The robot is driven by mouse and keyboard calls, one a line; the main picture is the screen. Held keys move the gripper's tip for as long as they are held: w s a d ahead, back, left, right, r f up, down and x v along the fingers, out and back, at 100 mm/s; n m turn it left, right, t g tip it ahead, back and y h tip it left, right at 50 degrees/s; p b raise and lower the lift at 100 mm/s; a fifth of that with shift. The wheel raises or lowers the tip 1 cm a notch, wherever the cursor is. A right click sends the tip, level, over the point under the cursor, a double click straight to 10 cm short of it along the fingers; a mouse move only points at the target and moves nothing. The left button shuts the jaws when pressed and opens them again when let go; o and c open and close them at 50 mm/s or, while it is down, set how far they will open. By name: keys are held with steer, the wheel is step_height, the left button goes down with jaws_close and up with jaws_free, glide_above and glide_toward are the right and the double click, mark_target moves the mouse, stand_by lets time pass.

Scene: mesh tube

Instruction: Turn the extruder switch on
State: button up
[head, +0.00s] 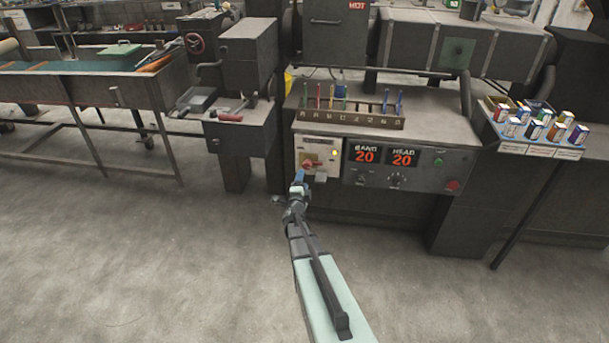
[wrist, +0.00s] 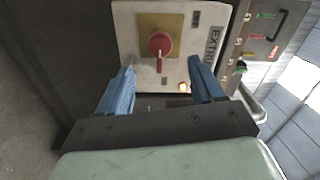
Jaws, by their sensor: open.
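The extruder switch (wrist: 160,46) is a red rotary knob on a yellow square plate, set in a white panel (wrist: 127,22) with partly visible "EXTRU" lettering. In the wrist view its handle points toward my gripper. My gripper (wrist: 160,82) is open and empty, its two blue fingers apart on either side of the knob's line and short of it. In the head view the switch (head: 309,166) sits at the left of the control box, with my gripper (head: 300,176) just in front and slightly below left. A small lamp (head: 334,152) beside it glows yellow; it also shows in the wrist view (wrist: 184,87).
Right of the switch are red displays (head: 385,156) reading 20 and 20, dark knobs, a green button (head: 438,162) and a red button (head: 452,185). A rack of tools (head: 350,118) stands above. A box of small cartons (head: 540,150) is at right. Open floor lies left.

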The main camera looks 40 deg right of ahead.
steer(key=v, duration=0.3)
steer(key=shift+s+a, duration=0.15)
steer(key=shift+s, duration=0.05)
stand_by(0.4)
